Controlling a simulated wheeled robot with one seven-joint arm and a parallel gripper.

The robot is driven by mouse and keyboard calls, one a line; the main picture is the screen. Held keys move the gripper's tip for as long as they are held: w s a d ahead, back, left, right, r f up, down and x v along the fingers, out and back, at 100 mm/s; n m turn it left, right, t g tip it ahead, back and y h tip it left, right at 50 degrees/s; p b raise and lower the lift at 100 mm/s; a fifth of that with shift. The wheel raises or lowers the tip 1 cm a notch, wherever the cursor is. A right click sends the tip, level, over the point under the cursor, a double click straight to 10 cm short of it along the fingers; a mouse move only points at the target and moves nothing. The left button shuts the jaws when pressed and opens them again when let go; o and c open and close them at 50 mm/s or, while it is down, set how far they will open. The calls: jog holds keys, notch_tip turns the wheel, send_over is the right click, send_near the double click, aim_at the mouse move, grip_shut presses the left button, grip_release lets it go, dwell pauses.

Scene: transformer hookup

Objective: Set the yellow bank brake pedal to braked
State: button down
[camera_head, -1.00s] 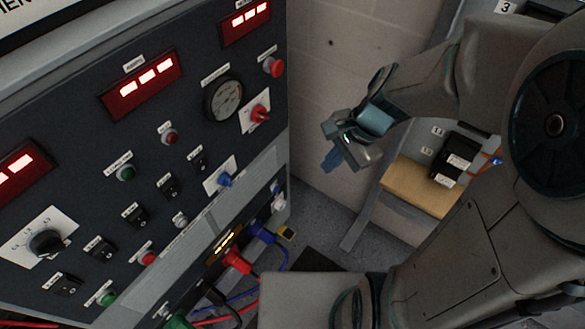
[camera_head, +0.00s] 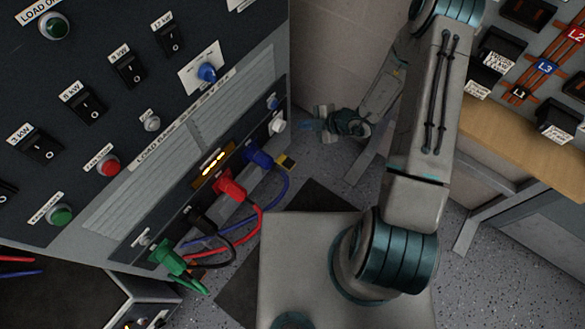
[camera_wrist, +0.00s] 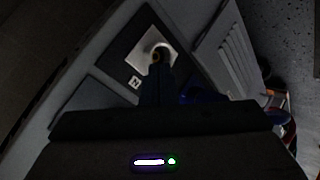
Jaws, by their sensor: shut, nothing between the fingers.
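A small yellow and black piece (camera_head: 286,163), which looks like the brake pedal, sits low by the right end of the load bank (camera_head: 165,190). Its position, braked or not, cannot be told at this size. My gripper (camera_head: 308,125) is shut and empty. In the head view it appears above and slightly right of the yellow piece, apart from it. In the wrist view my fingertips (camera_wrist: 157,62) are dark, in front of a pale square plate (camera_wrist: 150,42) with a label N. I cannot make out the pedal in the wrist view.
Green (camera_head: 170,256), black, red (camera_head: 230,184) and blue (camera_head: 258,157) plugs with cables stick out of the bank's lower panel. A wooden bench (camera_head: 500,125) with electrical gear stands at the right. Speckled floor and a dark mat (camera_head: 318,200) lie between.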

jog(key=s+d+f+m+h+b, duration=0.1)
jog(key=f+m, duration=0.5)
jog(key=f, duration=0.3)
jog(key=s+f+m+h+b, duration=0.1)
jog(key=s+f+m+b, duration=0.1)
jog(key=f+m, duration=0.4)
notch_tip(320, 180, down, 3)
jog(key=shift+s+d+r+t, duration=0.15)
jog(key=shift+s+d+t, duration=0.15)
jog(key=shift+d+t, duration=0.1)
